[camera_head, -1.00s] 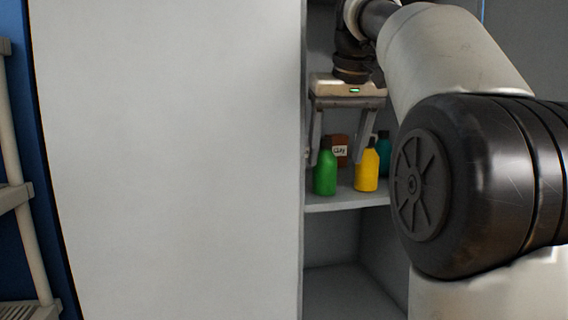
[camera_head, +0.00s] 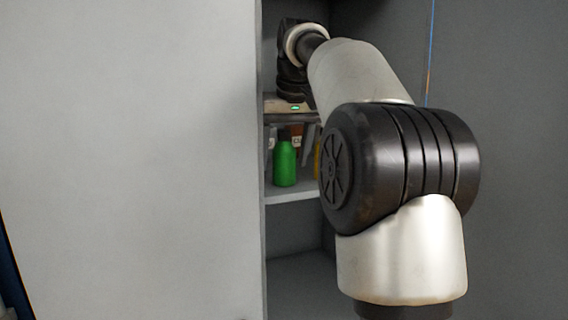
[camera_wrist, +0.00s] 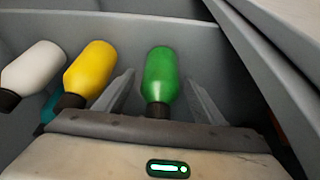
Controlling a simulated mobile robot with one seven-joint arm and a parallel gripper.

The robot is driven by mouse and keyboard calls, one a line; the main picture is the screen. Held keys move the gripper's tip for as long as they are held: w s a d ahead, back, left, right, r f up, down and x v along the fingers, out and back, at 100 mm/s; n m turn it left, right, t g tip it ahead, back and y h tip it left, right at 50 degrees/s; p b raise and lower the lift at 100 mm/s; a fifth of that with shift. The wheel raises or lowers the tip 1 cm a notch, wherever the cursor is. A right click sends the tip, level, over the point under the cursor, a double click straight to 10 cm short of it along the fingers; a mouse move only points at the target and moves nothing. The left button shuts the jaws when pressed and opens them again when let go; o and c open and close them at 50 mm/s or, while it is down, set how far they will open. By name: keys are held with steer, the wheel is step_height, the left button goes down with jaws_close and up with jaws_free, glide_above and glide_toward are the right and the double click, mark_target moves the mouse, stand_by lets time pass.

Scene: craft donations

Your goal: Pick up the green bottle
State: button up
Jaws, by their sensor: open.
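The green bottle (camera_head: 285,168) stands upright on a cabinet shelf in the head view. It also shows in the wrist view (camera_wrist: 161,77), with its dark cap toward the bottom of the picture. My gripper (camera_head: 288,154) is inside the cabinet, above and around the upper part of the bottle as seen from the head. In the wrist view my gripper (camera_wrist: 160,83) is open, with one finger on each side of the green bottle and a gap on both sides. I cannot tell how deep the bottle sits between the fingers.
A yellow bottle (camera_wrist: 90,70) stands close beside the green one, with a white bottle (camera_wrist: 36,66) and a partly hidden teal item (camera_wrist: 47,108) near it. A brown box (camera_head: 297,131) is behind. The shelf (camera_head: 290,193) is narrow, with the large pale panel (camera_head: 130,150) at left.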

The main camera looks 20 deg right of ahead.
steer(key=c, duration=1.3)
steer(key=shift+o, duration=0.2)
steer(key=shift+r, duration=0.1)
